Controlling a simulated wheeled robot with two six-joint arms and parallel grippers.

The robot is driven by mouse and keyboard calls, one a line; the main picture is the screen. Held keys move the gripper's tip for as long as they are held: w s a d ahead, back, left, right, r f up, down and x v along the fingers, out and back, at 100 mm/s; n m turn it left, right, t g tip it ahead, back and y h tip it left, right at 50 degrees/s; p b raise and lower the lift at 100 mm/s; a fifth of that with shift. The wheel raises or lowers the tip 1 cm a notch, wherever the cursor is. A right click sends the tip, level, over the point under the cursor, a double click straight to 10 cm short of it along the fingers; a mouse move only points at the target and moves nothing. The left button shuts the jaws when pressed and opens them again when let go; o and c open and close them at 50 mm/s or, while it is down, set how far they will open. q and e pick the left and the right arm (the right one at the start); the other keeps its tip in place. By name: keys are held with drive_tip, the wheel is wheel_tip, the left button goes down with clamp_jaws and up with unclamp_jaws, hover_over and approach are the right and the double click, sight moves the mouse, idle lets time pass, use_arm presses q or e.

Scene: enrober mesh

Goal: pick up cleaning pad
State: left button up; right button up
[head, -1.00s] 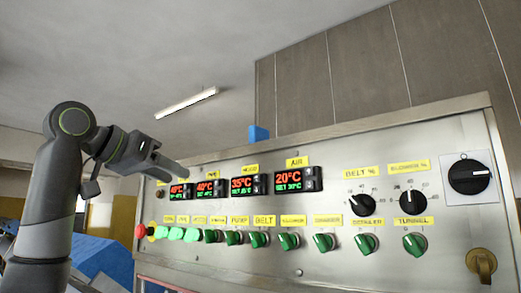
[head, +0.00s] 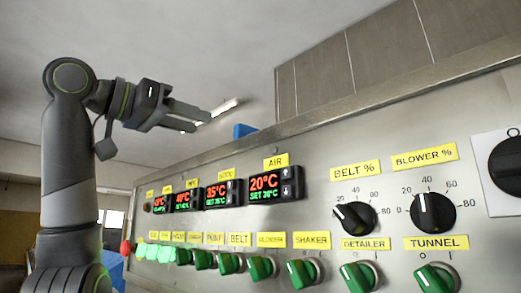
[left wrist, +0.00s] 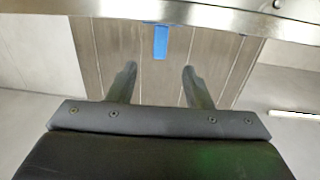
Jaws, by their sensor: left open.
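A small blue piece, which looks like the cleaning pad (head: 244,131), sits at the top edge of the steel control panel in the head view. Its lower part is hidden behind that edge. In the left wrist view the blue pad (left wrist: 160,42) hangs or stands at the metal edge, beyond the fingertips and roughly centred between them. My left gripper (head: 197,119) is open and empty, left of the pad and apart from it. Its two fingers (left wrist: 159,72) show spread in the left wrist view. My right gripper is not in view.
The control panel (head: 320,145) fills the right side, with red displays, green switches (head: 302,272) and black dials (head: 434,213) on its face. A red button (head: 126,248) sticks out at its left end. Brown tiled wall (head: 385,55) stands behind. Air above the panel is clear.

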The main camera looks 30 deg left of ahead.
sight(236, 131)
use_arm(q)
drive_tip(key=p+x, duration=0.3)
drive_tip(key=x, duration=0.5)
drive_tip(key=shift+d+r, duration=0.1)
drive_tip(key=shift+r, duration=0.1)
drive_tip(key=shift+p+x, duration=0.35)
drive_tip(key=shift+x, duration=0.75)
drive_tip(key=shift+f, duration=0.1)
drive_tip(key=shift+w+p, duration=0.25)
drive_tip(key=shift+p, duration=0.2)
drive_tip(key=x, duration=0.1)
drive_tip(key=p+x, duration=0.1)
drive_tip(key=x, duration=0.1)
drive_tip(key=p+x, duration=0.1)
drive_tip(key=shift+w+d+r, duration=0.15)
drive_tip(key=shift+d+r, duration=0.05)
drive_tip(key=shift+r, duration=0.1)
drive_tip(key=shift+w+f, duration=0.1)
drive_tip(key=shift+w, duration=0.05)
drive_tip(key=c, duration=0.3)
clamp_jaws()
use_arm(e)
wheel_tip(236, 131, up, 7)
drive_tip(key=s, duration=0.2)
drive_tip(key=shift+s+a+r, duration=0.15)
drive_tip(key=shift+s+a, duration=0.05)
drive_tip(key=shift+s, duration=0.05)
